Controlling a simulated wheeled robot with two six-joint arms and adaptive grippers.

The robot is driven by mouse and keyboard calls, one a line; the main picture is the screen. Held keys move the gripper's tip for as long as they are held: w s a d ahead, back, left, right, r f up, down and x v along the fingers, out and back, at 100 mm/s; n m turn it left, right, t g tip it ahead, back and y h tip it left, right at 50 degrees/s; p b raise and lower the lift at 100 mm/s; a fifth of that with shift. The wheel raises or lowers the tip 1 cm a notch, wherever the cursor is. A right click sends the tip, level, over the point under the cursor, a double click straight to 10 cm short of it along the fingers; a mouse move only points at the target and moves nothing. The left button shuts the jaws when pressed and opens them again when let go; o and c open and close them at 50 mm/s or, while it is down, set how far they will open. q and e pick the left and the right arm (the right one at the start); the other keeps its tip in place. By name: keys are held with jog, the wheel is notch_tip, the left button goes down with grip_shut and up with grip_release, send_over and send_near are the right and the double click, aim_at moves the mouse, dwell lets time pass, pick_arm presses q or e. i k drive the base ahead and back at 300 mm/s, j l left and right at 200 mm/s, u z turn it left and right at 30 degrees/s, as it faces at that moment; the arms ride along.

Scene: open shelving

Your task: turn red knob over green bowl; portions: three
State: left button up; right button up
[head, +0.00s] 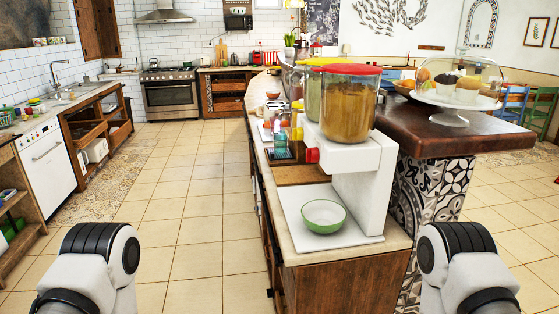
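The dispenser (366,178) is white, with a clear container of brown food under a red lid. It stands at the near end of the counter. Its red knob (311,155) sticks out from the left side of the body. The green bowl (324,215), pale inside, stands upright on a white board (345,240) below and in front of the knob. The bowl looks empty. Rounded white and black links of my two arms show at the bottom left and bottom right, apart from the counter. Neither of my grippers is in view.
A second dispenser with a yellow lid (325,61) stands just behind. Small bottles (281,135) and jars crowd the counter's left side. A domed cake stand (455,100) is on the dark wooden bar (480,135) at right. The tiled floor (205,230) left of the counter is clear.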

aim_at(312, 155)
jog(key=i+j+u, duration=0.2)
jog(key=i+u, duration=0.5)
jog(key=u, duration=0.2)
jog(key=i+u, duration=0.4)
jog(key=i+z, duration=0.35)
jog(key=i, duration=0.25)
jog(key=i+j+z, duration=0.35)
jog(key=i, duration=0.25)
jog(key=i+j+z, duration=0.4)
jog(key=i, duration=0.2)
jog(key=i+j+z, duration=0.35)
jog(key=i+j, duration=0.1)
jog(key=i, duration=0.1)
